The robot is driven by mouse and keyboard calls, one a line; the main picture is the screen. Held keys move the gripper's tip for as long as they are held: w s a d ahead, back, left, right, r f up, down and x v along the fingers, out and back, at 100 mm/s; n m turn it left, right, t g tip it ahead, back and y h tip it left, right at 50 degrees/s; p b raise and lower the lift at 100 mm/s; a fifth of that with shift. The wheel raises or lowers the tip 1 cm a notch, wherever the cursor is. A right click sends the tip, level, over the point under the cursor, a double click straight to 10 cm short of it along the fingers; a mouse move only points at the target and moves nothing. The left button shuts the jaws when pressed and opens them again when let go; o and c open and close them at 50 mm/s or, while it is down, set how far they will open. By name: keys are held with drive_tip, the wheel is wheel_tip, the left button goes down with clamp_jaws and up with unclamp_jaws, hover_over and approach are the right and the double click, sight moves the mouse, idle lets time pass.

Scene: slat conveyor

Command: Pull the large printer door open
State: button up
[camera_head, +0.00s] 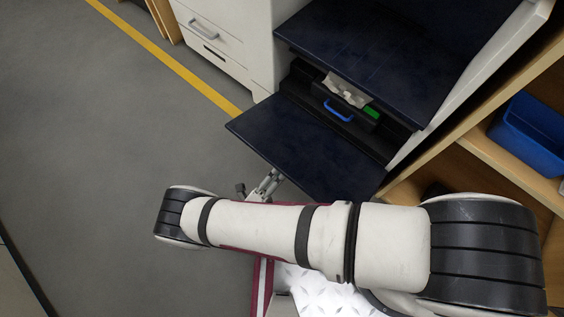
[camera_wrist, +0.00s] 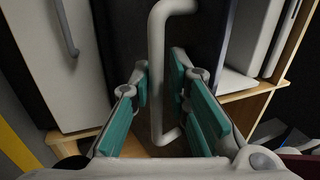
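The large printer door (camera_head: 300,145) is a dark blue panel. In the head view it stands swung out from the printer front, with the inside showing behind it. In the wrist view its dark face (camera_wrist: 208,30) carries a long grey bar handle (camera_wrist: 157,75). My gripper (camera_wrist: 158,88) has its teal finger pads on either side of this handle, with narrow gaps visible, so it looks open around the bar. In the head view my gripper (camera_head: 264,188) is at the door's lower left edge, partly hidden by my arm; the handle is hidden there.
Inside the printer is a black unit with a blue handle (camera_head: 338,111) and a green part (camera_head: 372,112). A dark top panel (camera_head: 390,50) overhangs it. A white drawer cabinet (camera_head: 222,40) stands left. A wooden shelf (camera_head: 510,160) with a blue bin (camera_head: 535,128) is right. Grey floor is clear left.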

sight(282, 166)
wheel_tip(282, 166, up, 8)
drive_tip(key=shift+f, duration=0.1)
idle(0.4)
drive_tip(key=s+a+f, duration=0.7)
drive_tip(key=s+f, duration=0.2)
drive_tip(key=s, duration=0.1)
drive_tip(key=shift+a+f, duration=0.35)
drive_tip(key=shift+f, duration=0.05)
idle(1.6)
drive_tip(key=shift+d, duration=0.1)
idle(0.5)
